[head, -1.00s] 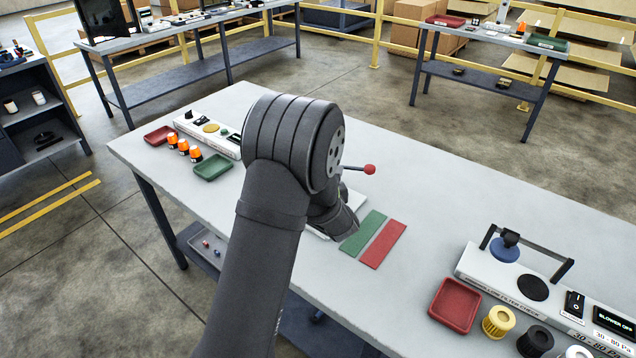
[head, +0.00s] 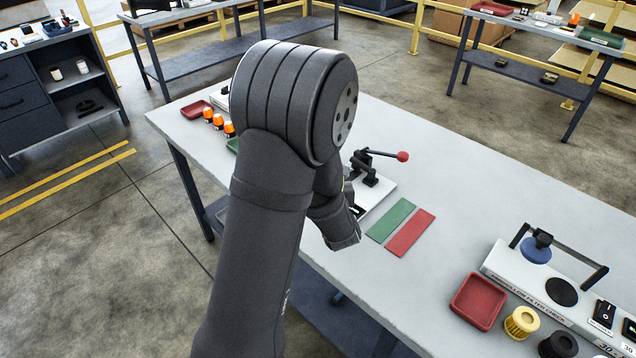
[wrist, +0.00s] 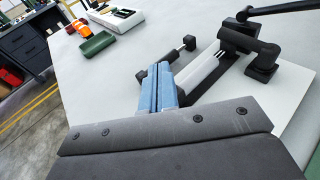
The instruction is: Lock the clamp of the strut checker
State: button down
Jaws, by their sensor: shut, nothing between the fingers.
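The strut checker's clamp (head: 369,167) is black, with a lever reaching right to a red ball knob (head: 402,156). In the wrist view the clamp (wrist: 247,47) stands at the upper right; its lever (wrist: 285,8) leaves the frame, so the knob is hidden there. The checker's white base plate (wrist: 281,97) carries a pale bar, seemingly the strut (wrist: 203,72), in a dark cradle beside the clamp. My gripper (wrist: 158,78) shows blue fingers, shut and empty, left of the bar and apart from the clamp lever. In the head view my arm hides the fingers and part of the checker.
A green strip (head: 391,220) and a red strip (head: 410,233) lie right of the checker. A red tray (head: 478,301) and a filter check unit (head: 530,293) are at the lower right. Orange-capped items (head: 218,121) stand at the left. The table behind the clamp is clear.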

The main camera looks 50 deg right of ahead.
aim_at(362, 167)
jog(key=shift+a+r, duration=0.15)
jog(key=shift+a, duration=0.6)
jog(key=shift+a+r, duration=0.15)
jog(key=shift+a, duration=0.55)
jog(key=shift+s, duration=0.1)
jog(key=d, duration=0.3)
jog(key=d+f, duration=0.1)
jog(key=d, duration=0.2)
jog(key=d+f, duration=0.1)
jog(key=d, duration=0.3)
jog(key=shift+s+d+n+t+y, duration=0.2)
jog(key=shift+s+n+t+y, duration=0.15)
jog(key=shift+s, duration=0.15)
jog(key=shift+s+d+n+t+y, duration=0.15)
jog(key=shift+s+n+t+y, duration=0.15)
jog(key=shift+s, duration=0.2)
jog(key=s, duration=0.1)
jog(key=s+n+y, duration=0.1)
jog(key=s, duration=0.1)
jog(key=s+t+y, duration=0.1)
jog(key=shift+s+d+f+n, duration=0.15)
jog(key=shift+f+n, duration=0.2)
jog(key=shift+f, duration=0.05)
jog(key=shift+s+d+n+t+y, duration=0.1)
jog(key=shift+s+n+t+y, duration=0.25)
jog(key=shift+n+y, duration=0.55)
jog(key=shift+s+d+n+t+y, duration=0.1)
jog(key=shift+s+n+y, duration=0.35)
jog(key=shift+y, duration=0.7)
